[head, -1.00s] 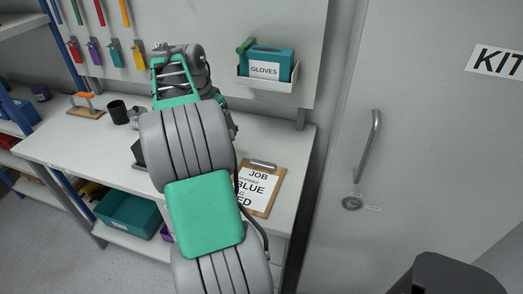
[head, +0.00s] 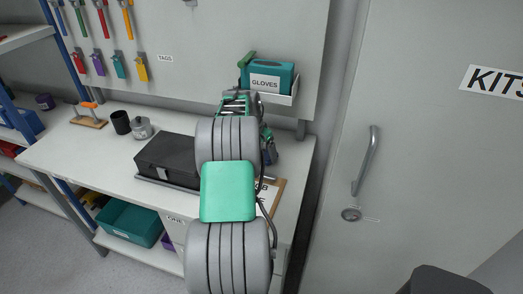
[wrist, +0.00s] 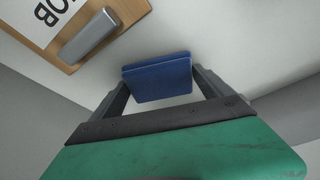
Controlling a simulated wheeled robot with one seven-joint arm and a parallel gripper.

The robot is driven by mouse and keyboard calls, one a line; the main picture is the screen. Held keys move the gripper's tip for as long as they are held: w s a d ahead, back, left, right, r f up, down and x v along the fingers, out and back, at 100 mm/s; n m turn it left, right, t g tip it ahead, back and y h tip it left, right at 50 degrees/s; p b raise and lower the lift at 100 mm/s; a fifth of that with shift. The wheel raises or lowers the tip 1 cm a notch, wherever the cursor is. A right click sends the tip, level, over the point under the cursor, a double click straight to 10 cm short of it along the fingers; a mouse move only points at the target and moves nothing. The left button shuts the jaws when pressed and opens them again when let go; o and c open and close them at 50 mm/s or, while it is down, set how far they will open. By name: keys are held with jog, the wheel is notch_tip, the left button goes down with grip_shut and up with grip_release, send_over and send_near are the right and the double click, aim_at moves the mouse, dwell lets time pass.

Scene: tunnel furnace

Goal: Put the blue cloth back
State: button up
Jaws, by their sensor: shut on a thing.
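The blue cloth (wrist: 157,72) is a flat, folded blue piece between the fingers of my gripper (wrist: 160,84) in the wrist view. My gripper is shut on it. Both are over the white bench top (wrist: 215,35), to one side of the clipboard; I cannot tell the height above the bench. In the head view my arm hides most of the gripper, near the right end of the bench, and the cloth cannot be made out there.
A clipboard (head: 277,190) lies partly under my arm. A black case (head: 168,158) stands left of it. The teal gloves box (head: 267,79) sits in a wall holder above. A black cup (head: 121,122) and a metal pot (head: 142,128) stand farther left. A grey door (head: 420,130) is at right.

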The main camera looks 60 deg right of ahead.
jog(key=shift+f, duration=0.4)
jog(key=o, duration=1.1)
jog(key=shift+c, duration=0.2)
jog(key=shift+w+r, duration=0.1)
jog(key=shift+r, duration=0.35)
jog(key=s+b+v, duration=0.1)
jog(key=v, duration=1)
jog(key=w+a+r+n+t, duration=0.15)
jog(key=w+a+n, duration=0.45)
jog(key=a, duration=0.7)
jog(key=w+a+r+n+t, duration=0.1)
jog(key=w+a+r+n, duration=0.15)
jog(key=w+a, duration=0.75)
jog(key=s+a+f+n+y, duration=0.1)
jog(key=s+a+f+n, duration=0.1)
jog(key=a, duration=0.8)
jog(key=s+a+f+n+t+y, duration=0.1)
jog(key=s+a+n, duration=0.4)
jog(key=a, duration=0.5)
jog(key=s+a+f+n+y, duration=0.1)
jog(key=s+a+f+n, duration=0.2)
jog(key=a, duration=0.8)
jog(key=shift+s+n+t, duration=0.2)
jog(key=shift+n+t, duration=0.15)
jog(key=shift+n, duration=0.9)
jog(key=shift+d, duration=0.1)
